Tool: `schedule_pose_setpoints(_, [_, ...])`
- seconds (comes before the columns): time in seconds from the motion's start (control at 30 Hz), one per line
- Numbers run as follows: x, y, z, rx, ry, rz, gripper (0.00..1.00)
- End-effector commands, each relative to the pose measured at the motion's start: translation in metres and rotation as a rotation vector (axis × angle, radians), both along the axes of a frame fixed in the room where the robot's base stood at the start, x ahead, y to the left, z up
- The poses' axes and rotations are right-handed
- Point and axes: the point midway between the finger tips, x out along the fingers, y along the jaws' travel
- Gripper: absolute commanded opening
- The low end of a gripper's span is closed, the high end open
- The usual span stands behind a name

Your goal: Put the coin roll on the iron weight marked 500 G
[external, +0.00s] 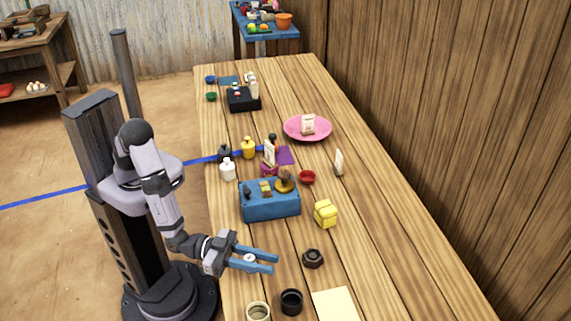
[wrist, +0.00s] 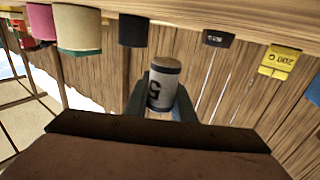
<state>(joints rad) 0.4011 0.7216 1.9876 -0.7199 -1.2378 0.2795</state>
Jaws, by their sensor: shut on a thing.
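My gripper (external: 273,264) is shut on a small cylinder, which I take to be the coin roll (wrist: 162,86). The roll has a pale wrapper with a dark "5" and a brownish end face. In the wrist view a dark block (wrist: 217,38) with a small pale marking appears to be this weight. Its marking is too small to read.
A yellow weight (external: 326,213) marked 200 G in the wrist view (wrist: 280,61) stands farther back. A blue case (external: 270,207) stands behind my gripper. A black jar (external: 291,301), a pale jar (external: 258,312) and a cream sheet (external: 335,305) are at the front. Bare table lies right of the dark weight.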

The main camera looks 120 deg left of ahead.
Motion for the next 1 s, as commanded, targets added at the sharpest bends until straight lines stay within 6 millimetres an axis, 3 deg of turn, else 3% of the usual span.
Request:
schedule_pose_setpoints(0.33, [0.0,0.0,-0.033,0.002,0.0,-0.001,0.0])
schedule_pose_setpoints(0.83, [0.0,0.0,-0.041,0.001,-0.002,0.0,0.0])
schedule_pose_setpoints(0.87, [0.0,0.0,-0.042,0.001,0.0,0.0,0.25])
schedule_pose_setpoints(0.9, [0.0,0.0,-0.041,0.001,0.0,0.0,0.34])
schedule_pose_setpoints(0.93, [0.0,0.0,-0.041,0.001,0.0,0.0,0.41])
schedule_pose_setpoints(1.0, [0.0,0.0,-0.041,0.001,0.001,0.0,0.41])
